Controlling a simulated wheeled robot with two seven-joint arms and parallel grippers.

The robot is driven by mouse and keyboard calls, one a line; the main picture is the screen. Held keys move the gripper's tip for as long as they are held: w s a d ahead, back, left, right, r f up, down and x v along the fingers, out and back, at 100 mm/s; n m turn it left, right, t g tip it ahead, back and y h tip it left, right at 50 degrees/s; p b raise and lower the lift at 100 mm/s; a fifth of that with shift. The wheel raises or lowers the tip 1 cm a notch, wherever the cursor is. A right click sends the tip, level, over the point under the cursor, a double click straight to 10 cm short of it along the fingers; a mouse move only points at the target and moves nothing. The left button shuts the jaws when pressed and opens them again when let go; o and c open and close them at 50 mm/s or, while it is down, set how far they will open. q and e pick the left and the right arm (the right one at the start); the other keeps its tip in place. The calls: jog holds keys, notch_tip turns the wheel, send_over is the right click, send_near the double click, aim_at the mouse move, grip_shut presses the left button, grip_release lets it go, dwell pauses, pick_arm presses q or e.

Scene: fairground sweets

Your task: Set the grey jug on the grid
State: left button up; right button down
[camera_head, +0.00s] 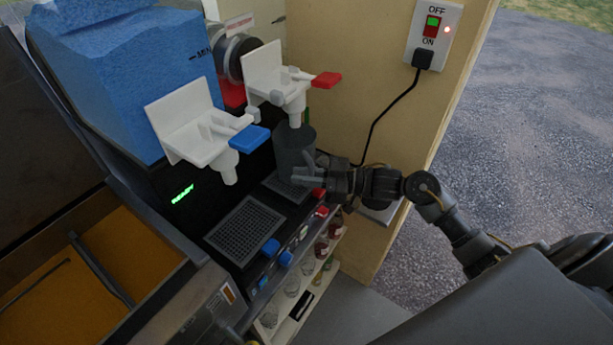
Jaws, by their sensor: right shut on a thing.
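The grey jug (293,152) is a dark grey cylinder under the white dispenser tap with the red lever (327,79). It stands upright over the right-hand grid (284,188), which it partly hides. I cannot tell whether its base touches that grid. My right gripper (312,172) comes in from the right and is shut on the jug's near right side. A second, larger grid (244,231) lies bare to the left, below the tap with the blue lever (250,138). My left gripper is out of view.
A blue slush tank (125,85) stands behind the taps. Blue and red buttons line the machine's front edge. A shelf with bottles and glasses (292,287) is below. A wall switch (433,28) with a black cable is at the right, and a metal fryer (130,250) at the left.

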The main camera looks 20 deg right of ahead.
jog(key=shift+s+d+f, duration=0.15)
jog(key=shift+f, duration=0.15)
dwell(0.5)
jog(key=c, duration=1.3)
grip_release()
jog(key=shift+c, duration=0.2)
jog(key=shift+d, duration=0.1)
jog(key=b+v, duration=0.3)
jog(key=v, duration=0.7)
jog(key=shift+s+d, duration=0.2)
